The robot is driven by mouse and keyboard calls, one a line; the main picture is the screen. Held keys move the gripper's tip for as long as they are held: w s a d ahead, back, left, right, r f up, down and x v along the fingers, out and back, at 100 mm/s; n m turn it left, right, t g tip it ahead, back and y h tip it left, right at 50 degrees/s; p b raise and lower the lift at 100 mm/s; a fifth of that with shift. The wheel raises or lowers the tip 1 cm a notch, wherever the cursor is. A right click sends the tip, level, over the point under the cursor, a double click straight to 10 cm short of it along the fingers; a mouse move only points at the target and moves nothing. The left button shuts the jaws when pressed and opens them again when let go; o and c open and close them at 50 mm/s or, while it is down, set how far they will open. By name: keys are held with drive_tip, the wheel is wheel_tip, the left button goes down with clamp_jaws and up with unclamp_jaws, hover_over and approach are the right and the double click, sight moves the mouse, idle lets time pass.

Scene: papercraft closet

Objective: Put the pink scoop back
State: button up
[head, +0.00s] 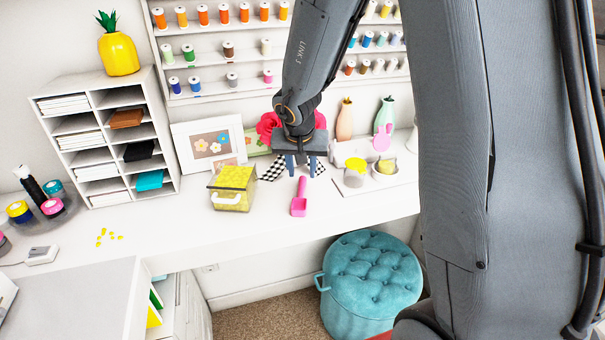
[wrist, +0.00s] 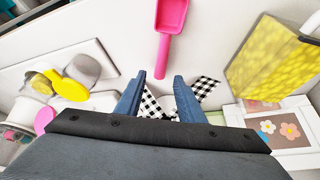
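The pink scoop (head: 299,206) lies on the white counter, its handle toward the back. In the wrist view the scoop (wrist: 170,17) lies just beyond my fingertips, its handle end near the gap between them. My gripper (head: 303,172) is over the counter behind the scoop. The wrist view shows my gripper (wrist: 157,82) open, with two blue fingers apart and nothing between them. The yellow patterned box (head: 232,188) with a white front handle stands left of the scoop.
A white tray (head: 392,181) with containers stands to the right. A checkered cloth (wrist: 152,104) lies beneath my gripper. Framed flower pictures (head: 208,143), vases (head: 384,115) and a cubby shelf (head: 105,138) stand along the back. A teal stool (head: 370,275) is below the counter.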

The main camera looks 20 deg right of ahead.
sight(301, 192)
wheel_tip(301, 192, up, 10)
drive_tip(key=s+a+n+t+y+p, duration=0.1)
drive_tip(key=s+a+n+t+y, duration=0.1)
drive_tip(key=s+a+t, duration=0.1)
drive_tip(key=s+d+f+n+g, duration=0.1)
drive_tip(key=s+f+g, duration=0.1)
drive_tip(key=s, duration=0.6)
drive_tip(key=s+d+f+n+g, duration=0.1)
drive_tip(key=s+f+g, duration=0.1)
drive_tip(key=s, duration=0.7)
drive_tip(key=shift+f+n+g, duration=0.3)
drive_tip(key=shift+f+g, duration=0.1)
drive_tip(key=shift+f, duration=0.45)
drive_tip(key=shift+f, duration=0.1)
wheel_tip(301, 192, down, 8)
drive_tip(key=g+b, duration=0.1)
drive_tip(key=b, duration=0.6)
